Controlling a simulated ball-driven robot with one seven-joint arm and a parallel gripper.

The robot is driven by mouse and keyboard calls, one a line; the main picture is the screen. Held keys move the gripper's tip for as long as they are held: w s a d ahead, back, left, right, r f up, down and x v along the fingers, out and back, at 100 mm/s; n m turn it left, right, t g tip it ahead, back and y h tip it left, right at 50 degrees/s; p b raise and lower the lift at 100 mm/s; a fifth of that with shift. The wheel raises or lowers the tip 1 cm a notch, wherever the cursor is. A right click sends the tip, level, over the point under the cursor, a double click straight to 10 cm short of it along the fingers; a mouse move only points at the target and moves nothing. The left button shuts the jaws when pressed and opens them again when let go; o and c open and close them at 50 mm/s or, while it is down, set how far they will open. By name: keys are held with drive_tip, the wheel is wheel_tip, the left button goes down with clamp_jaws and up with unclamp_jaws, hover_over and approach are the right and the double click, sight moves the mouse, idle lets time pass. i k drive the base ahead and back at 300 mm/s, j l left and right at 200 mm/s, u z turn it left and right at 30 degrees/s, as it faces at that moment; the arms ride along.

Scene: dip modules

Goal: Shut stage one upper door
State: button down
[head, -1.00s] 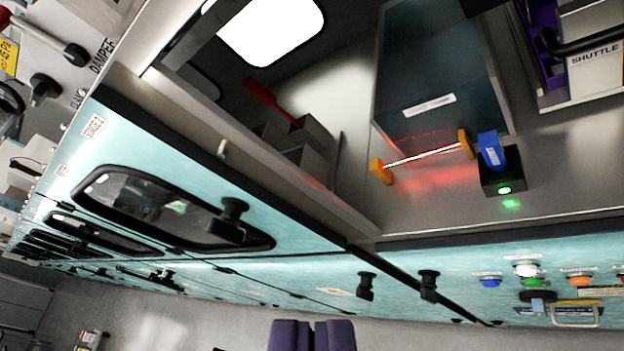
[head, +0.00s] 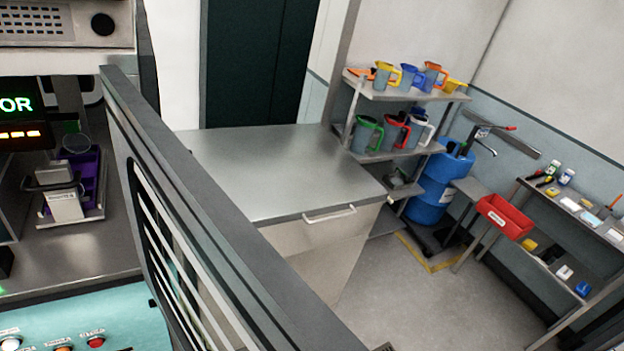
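A door-like panel (head: 215,210) with a thick grey edge stands open in the near foreground of the head view, seen almost edge-on. Its left face carries a dark-framed window with pale slanting bars. It slants from upper left to bottom centre and juts out past the machine's teal front (head: 100,312). I cannot read a label on it, so I cannot tell whether it is the stage one upper door. The panel's lower end runs out of the picture. My gripper is not in this view.
Left of the panel is the machine's steel deck (head: 95,255) with a white shuttle box (head: 64,205) in a purple holder. Right of it stand a steel cabinet (head: 275,170), a jug shelf (head: 400,95), a blue barrel (head: 437,185) and a red bin (head: 505,216). Grey floor (head: 400,310) is clear.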

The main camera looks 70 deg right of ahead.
sight(280, 311)
drive_tip(key=k+l, duration=0.4)
drive_tip(key=k, duration=0.15)
drive_tip(key=k+l+z, duration=0.1)
drive_tip(key=k+l, duration=0.35)
drive_tip(key=k, duration=0.05)
